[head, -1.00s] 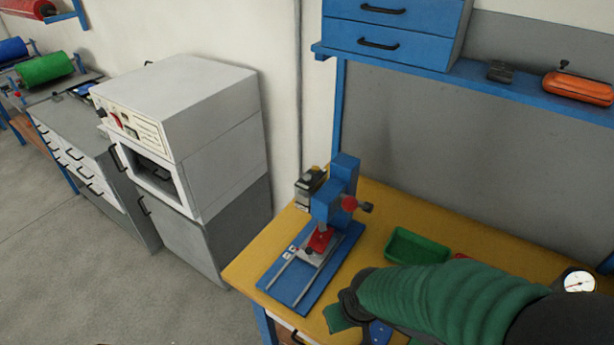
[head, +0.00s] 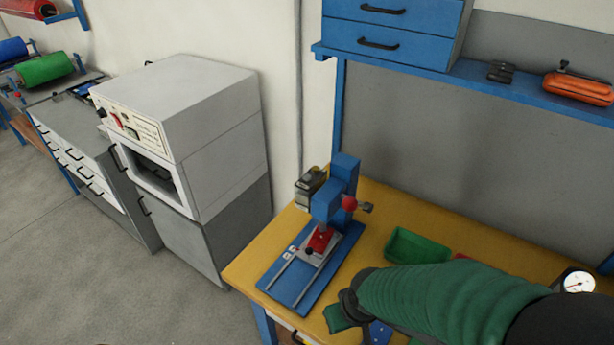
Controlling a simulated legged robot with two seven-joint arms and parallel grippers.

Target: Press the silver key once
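A blue bench press (head: 345,190) with a red-knobbed lever stands on the yellow workbench. Its blue base (head: 298,291) carries two rails, a red block (head: 320,241) and small pale key-like parts (head: 291,250) at the left edge. These parts are too small to tell which is the silver key. My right arm, in a green sleeve, comes in from the right. Its dark wrist end (head: 354,297) is just right of the press base, apart from the pale parts. The fingers are mostly hidden, so their opening cannot be told. My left gripper is out of view.
A green tray (head: 416,246) lies right of the press, partly behind my arm. A small green piece (head: 338,318) and a blue piece (head: 380,333) show at the bench front. A round gauge (head: 578,282) is at the right. A grey-white oven cabinet (head: 190,130) stands left of the bench.

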